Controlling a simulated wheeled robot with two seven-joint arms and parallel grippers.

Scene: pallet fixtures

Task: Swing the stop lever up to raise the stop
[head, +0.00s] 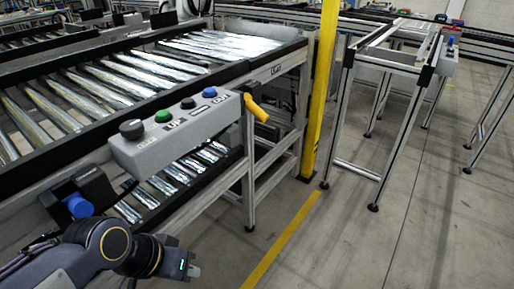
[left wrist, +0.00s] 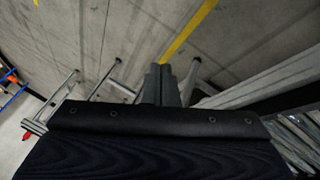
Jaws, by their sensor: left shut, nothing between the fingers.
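A yellow lever (head: 256,109) sticks out at the right end of the grey control box (head: 175,134), on the side of the roller conveyor. Its handle slopes down to the right. My left gripper (head: 192,271) is at the bottom of the head view, below and left of the lever and clearly apart from it. In the left wrist view its fingers (left wrist: 165,72) are shut together with nothing between them, above bare floor. The lever is not recognisable in that view, and I cannot make out the stop itself. My right gripper is not in view.
The box carries black, green and blue knobs or buttons. The conveyor rollers (head: 95,85) fill the upper left. A yellow post (head: 320,90) stands right of the lever, with an aluminium frame (head: 392,62) beyond. Concrete floor (head: 330,245) is free at lower right.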

